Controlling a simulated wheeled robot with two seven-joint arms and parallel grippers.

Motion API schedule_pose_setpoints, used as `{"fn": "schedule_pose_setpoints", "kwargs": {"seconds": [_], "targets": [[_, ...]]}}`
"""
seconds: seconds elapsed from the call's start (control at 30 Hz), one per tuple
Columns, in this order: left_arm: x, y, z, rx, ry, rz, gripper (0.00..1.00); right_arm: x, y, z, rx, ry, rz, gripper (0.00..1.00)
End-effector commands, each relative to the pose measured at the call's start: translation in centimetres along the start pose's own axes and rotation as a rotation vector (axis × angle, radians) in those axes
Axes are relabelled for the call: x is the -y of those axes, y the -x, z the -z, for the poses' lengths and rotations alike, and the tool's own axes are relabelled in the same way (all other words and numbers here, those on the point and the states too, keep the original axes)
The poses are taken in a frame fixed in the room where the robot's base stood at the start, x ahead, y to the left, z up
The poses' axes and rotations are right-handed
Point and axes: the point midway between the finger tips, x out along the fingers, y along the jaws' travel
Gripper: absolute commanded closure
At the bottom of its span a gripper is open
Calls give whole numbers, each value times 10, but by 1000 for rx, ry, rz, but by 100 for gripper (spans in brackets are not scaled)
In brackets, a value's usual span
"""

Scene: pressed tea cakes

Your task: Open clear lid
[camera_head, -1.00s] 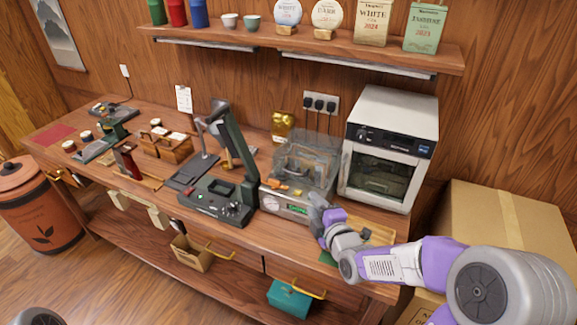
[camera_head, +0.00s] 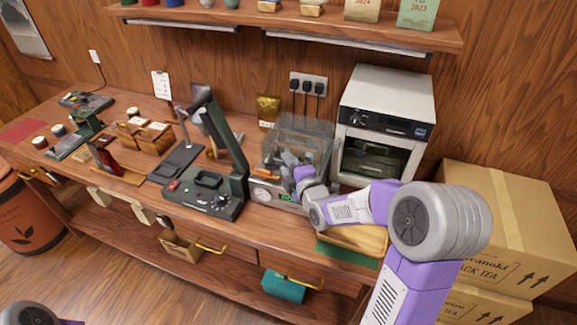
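A clear box-shaped lid (camera_head: 312,140) stands over a pale scale (camera_head: 262,192) near the middle of the workbench. My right gripper (camera_head: 287,163) is at the lid's front, just above the scale; its arm comes in from the right. The gripper overlaps the see-through walls, so I cannot tell whether it touches the lid or how far the lid is raised. Its fingers are small and partly hidden, so their opening is unclear. My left gripper is not in view.
A white oven (camera_head: 385,130) stands close on the right of the lid. A dark green press (camera_head: 215,185) with an upright arm stands close on the left. A wooden board (camera_head: 355,238) lies at the bench's front, below my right arm. Cardboard boxes (camera_head: 500,215) are at the right.

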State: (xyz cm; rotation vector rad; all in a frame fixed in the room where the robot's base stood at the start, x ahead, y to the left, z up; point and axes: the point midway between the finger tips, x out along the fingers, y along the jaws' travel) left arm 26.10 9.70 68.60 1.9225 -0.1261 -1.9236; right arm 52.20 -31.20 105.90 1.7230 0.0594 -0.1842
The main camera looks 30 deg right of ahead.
Motion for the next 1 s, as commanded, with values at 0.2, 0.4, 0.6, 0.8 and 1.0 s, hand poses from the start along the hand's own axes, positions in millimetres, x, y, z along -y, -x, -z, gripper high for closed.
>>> {"fn": "schedule_pose_setpoints", "kwargs": {"seconds": [0.2, 0.4, 0.6, 0.8, 1.0], "targets": [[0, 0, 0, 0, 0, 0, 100, 0, 0, 0, 0, 0, 0, 71], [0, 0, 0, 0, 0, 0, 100, 0, 0, 0, 0, 0, 0, 100], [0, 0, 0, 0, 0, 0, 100, 0, 0, 0, 0, 0, 0, 100], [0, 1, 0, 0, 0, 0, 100, -2, 0, 0, -1, -2, 2, 100], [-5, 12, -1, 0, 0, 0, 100, -13, -3, 6, -10, -24, 27, 100]]}}
